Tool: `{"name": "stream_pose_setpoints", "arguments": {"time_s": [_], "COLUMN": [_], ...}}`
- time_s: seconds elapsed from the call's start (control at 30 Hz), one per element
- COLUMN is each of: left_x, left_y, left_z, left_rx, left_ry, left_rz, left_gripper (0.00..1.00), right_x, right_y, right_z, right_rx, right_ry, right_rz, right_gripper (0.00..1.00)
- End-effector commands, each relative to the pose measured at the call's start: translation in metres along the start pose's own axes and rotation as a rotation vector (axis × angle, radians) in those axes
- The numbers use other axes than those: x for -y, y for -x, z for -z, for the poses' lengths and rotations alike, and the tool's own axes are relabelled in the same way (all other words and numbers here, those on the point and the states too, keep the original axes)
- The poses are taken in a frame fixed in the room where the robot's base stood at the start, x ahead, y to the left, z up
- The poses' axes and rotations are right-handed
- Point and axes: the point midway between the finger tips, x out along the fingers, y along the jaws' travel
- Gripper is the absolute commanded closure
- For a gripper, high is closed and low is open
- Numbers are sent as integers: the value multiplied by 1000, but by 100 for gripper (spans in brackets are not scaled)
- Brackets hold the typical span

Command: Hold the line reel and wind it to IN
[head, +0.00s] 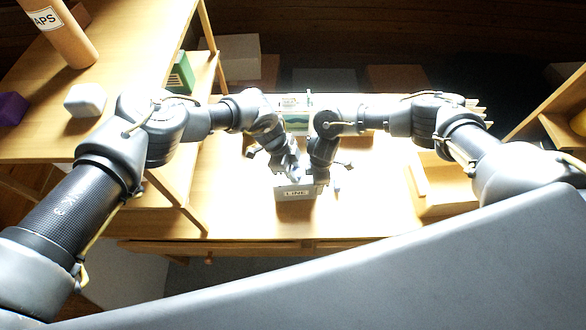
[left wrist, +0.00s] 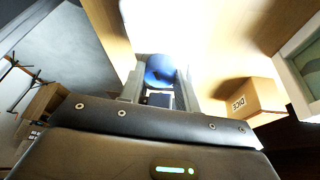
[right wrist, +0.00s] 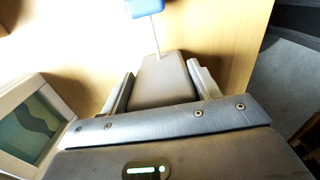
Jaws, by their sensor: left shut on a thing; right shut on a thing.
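The line reel (head: 296,194), a grey box labelled LINE, stands near the front of the bright table. Both my grippers come down onto it, close together. My left gripper (head: 286,166) is shut; in the left wrist view a round blue part (left wrist: 160,70) shows between its fingers, with a dark part below it. My right gripper (head: 319,172) is shut; in the right wrist view a grey block-like part (right wrist: 165,82) of the reel sits between its fingers. A blue piece (right wrist: 147,7) on a thin rod shows beyond it. The IN mark and the winding position cannot be made out.
A shallow wooden tray (head: 446,200) lies to the right. A box labelled DICE (left wrist: 252,98) shows in the left wrist view. A shelf at left holds a white cube (head: 86,100) and a cardboard tube (head: 62,38).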

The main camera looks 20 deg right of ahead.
Motion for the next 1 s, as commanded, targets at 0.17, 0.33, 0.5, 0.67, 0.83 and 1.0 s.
{"name": "stream_pose_setpoints", "arguments": {"time_s": [0.17,0.33,0.5,0.67,0.83,1.0], "left_x": [2,2,2,2,2,2], "left_y": [0,-1,-1,0,0,0], "left_z": [0,0,0,0,0,0], "left_rx": [6,9,11,10,10,9], "left_ry": [-111,-200,-257,-283,-291,-290], "left_rz": [-45,-83,-106,-116,-119,-119], "left_gripper": [90,90,90,90,90,90], "right_x": [1,1,1,1,1,1], "right_y": [0,0,0,0,0,0], "right_z": [0,0,0,0,1,1], "right_rx": [0,0,-1,-1,-1,-1], "right_ry": [3,3,3,3,3,3], "right_rz": [1,1,1,2,2,2], "right_gripper": [67,67,67,67,67,67]}}
